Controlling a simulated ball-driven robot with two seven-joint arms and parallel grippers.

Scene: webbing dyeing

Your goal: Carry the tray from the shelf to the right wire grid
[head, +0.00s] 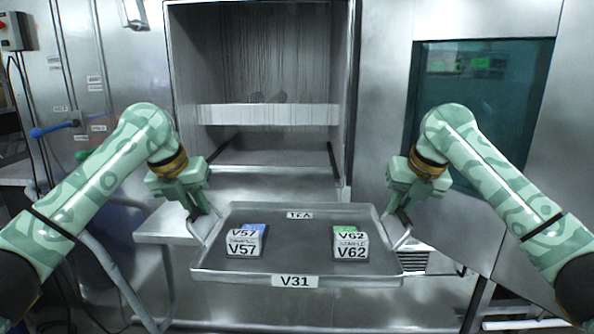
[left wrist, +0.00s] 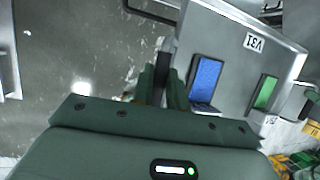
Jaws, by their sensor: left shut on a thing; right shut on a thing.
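The grey metal tray (head: 300,262), labelled V31 on its front rim, is held level between my two arms. It carries a block with a blue top labelled V57 (head: 243,245) at left and a block with a green top labelled V62 (head: 350,247) at right. My left gripper (head: 205,212) is shut on the tray's left handle. My right gripper (head: 400,216) is shut on its right handle. In the left wrist view the tray (left wrist: 228,60) shows beside my left fingers (left wrist: 165,88). I cannot make out a wire grid.
Behind the tray is an open metal cabinet (head: 265,150) with a pale crossbar inside. A metal ledge (head: 160,228) juts out at the left, close behind the tray. A dark window (head: 485,110) is at right. Hoses and a blue-handled valve (head: 55,128) are at far left.

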